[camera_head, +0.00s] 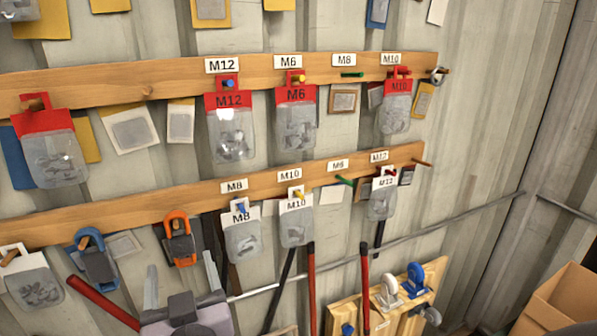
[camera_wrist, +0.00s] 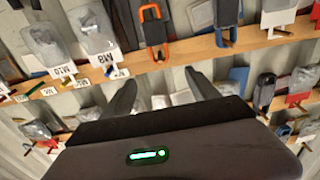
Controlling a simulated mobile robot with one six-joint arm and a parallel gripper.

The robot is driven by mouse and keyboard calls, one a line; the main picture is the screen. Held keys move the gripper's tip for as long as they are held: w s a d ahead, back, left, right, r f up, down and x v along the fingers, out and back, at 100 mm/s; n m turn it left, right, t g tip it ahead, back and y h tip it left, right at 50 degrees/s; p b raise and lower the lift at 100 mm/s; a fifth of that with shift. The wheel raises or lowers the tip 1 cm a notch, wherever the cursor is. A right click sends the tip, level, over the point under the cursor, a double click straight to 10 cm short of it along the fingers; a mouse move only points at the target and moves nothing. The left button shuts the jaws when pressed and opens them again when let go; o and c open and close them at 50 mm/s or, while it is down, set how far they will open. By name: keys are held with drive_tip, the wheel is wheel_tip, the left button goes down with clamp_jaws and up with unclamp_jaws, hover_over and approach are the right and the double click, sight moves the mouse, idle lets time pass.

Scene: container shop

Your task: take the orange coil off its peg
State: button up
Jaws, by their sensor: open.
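The orange coil (camera_head: 179,251) hangs from a wooden peg on the lower wooden rail, in the left half of the head view. It is a rounded orange loop with a dark middle part. In the wrist view the orange coil (camera_wrist: 143,14) shows at the top, beyond the fingers. My gripper (camera_head: 181,277) is open and empty, below and close to the coil in the head view. Its two fingers are spread apart in the wrist view (camera_wrist: 160,85), with the coil apart from them. The exact depth between fingers and coil is hard to tell.
A blue coil (camera_head: 97,262) hangs left of the orange one. A bag marked M8 (camera_head: 243,240) hangs to its right. Red-handled tools (camera_head: 311,290) hang below the lower rail (camera_head: 130,213).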

sight(175, 216)
drive_tip(key=p+x, duration=0.2)
drive_tip(key=x, duration=1.3)
drive_tip(key=shift+w+a+f+p, duration=0.1)
drive_tip(key=shift+w+a+p, duration=0.05)
drive_tip(key=shift+w+p, duration=0.2)
drive_tip(key=shift+s, duration=0.1)
clamp_jaws()
drive_tip(key=shift+r+b, duration=0.3)
drive_tip(key=shift+b, duration=0.15)
drive_tip(key=shift+s, duration=0.15)
drive_tip(key=shift+r+b+v, duration=0.2)
drive_tip(key=shift+b+v, duration=0.4)
drive_tip(key=shift+v, duration=0.5)
drive_tip(key=shift+r+b+v, duration=0.15)
drive_tip(key=shift+b+v, duration=0.45)
drive_tip(key=shift+v, duration=0.45)
